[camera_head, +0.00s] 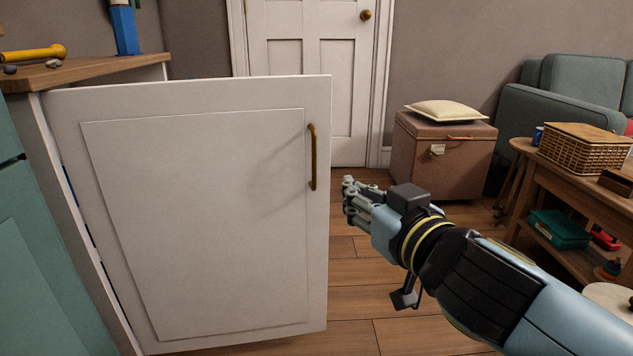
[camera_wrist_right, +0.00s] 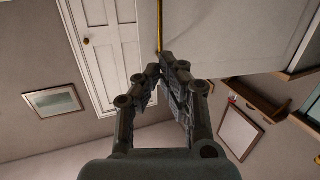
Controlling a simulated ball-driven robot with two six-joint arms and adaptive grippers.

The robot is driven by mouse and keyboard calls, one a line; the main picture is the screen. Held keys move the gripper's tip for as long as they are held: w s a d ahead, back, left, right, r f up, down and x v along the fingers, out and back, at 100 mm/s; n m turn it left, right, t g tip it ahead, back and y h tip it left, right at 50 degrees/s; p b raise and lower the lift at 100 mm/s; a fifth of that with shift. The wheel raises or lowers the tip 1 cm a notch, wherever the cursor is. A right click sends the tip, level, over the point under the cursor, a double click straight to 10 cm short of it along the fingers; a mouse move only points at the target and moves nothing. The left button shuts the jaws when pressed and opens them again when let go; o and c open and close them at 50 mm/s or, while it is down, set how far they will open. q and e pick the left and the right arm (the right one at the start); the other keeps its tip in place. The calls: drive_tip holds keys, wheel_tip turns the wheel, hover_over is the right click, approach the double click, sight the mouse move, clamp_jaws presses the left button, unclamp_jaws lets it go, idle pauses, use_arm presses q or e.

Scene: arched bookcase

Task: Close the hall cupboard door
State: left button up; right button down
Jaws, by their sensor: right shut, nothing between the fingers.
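The white cupboard door (camera_head: 200,220) stands open at the left in the head view, its free edge reaching well to the right of the wooden cupboard top (camera_head: 100,70). A brass handle (camera_head: 313,158) is upright near that free edge. My right gripper (camera_head: 348,200) is shut and empty just right of the free edge, a little below handle height. In the right wrist view the gripper (camera_wrist_right: 165,65) has its fingertips close to the brass handle (camera_wrist_right: 160,22) and the pale door panel (camera_wrist_right: 230,38); I cannot tell if they touch. My left gripper is out of view.
A brown chest (camera_head: 445,160) with a cushion (camera_head: 447,110) stands behind my right gripper. A low wooden table (camera_head: 570,195) with a wicker basket (camera_head: 585,148) is at the right. A white room door (camera_head: 330,120) closes the back. Wooden floor (camera_head: 350,285) is clear between.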

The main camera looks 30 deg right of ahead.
wheel_tip(320, 180, up, 3)
drive_tip(key=b, duration=0.3)
approach(318, 144)
drive_tip(key=w+a+r, duration=0.1)
drive_tip(key=w+a, duration=0.1)
drive_tip(key=w, duration=0.2)
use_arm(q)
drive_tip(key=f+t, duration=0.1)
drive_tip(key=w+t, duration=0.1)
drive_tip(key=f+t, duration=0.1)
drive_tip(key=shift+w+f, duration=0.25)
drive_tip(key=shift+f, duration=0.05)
use_arm(e)
drive_tip(key=shift+w+r+t, duration=0.1)
drive_tip(key=shift+r+t, duration=0.1)
drive_tip(key=shift+t, duration=0.2)
